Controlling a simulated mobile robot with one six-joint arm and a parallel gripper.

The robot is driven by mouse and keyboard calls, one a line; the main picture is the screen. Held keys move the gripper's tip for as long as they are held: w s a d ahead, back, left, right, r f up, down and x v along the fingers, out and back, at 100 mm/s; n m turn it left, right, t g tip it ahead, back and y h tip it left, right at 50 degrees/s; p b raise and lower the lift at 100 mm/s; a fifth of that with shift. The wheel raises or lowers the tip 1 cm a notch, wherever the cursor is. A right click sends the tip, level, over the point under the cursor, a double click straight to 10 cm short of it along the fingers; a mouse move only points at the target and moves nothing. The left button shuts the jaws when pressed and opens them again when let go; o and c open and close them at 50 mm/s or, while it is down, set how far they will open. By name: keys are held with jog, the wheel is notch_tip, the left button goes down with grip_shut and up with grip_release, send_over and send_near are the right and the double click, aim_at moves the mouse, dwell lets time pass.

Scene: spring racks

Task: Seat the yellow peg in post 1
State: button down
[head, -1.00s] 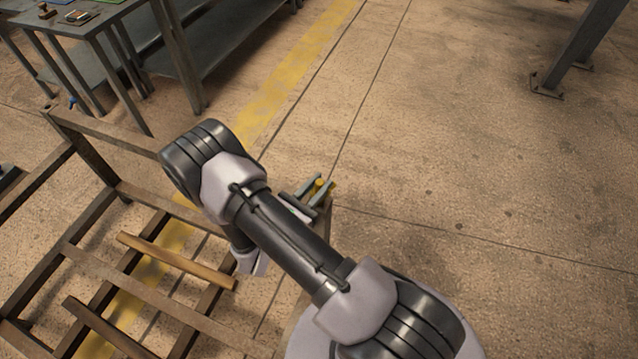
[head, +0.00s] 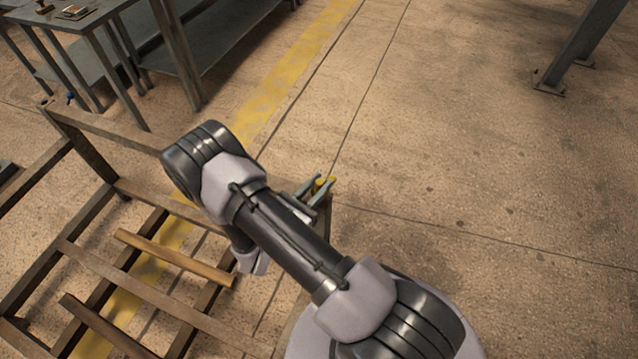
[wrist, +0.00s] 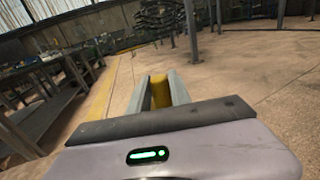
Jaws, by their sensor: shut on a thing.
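The yellow peg (wrist: 161,93) is between the two grey fingers of my gripper (wrist: 160,88) in the wrist view, and the fingers are shut on it. In the head view the yellow peg (head: 320,184) shows as a small bit of yellow at the fingertips of my gripper (head: 319,185), just right of my arm. My arm hides much of the gripper and the peg's lower part. The peg is near the right end of the wooden frame. I cannot make out post 1 in either view.
A wooden frame (head: 150,282) with slats fills the lower left, partly behind my arm. A grey metal table (head: 130,8) stands at the top left. A metal column foot (head: 548,85) is at the upper right. Open floor (head: 480,200) lies to the right.

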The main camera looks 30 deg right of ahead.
jog(key=shift+f+b, duration=0.8)
jog(key=shift+f, duration=0.45)
jog(key=c, duration=1.1)
grip_release()
jog(key=p+v, duration=0.4)
jog(key=v, duration=1.3)
jog(key=shift+a+p, duration=0.15)
jog(key=shift+p, duration=0.15)
jog(key=shift+s, duration=0.1)
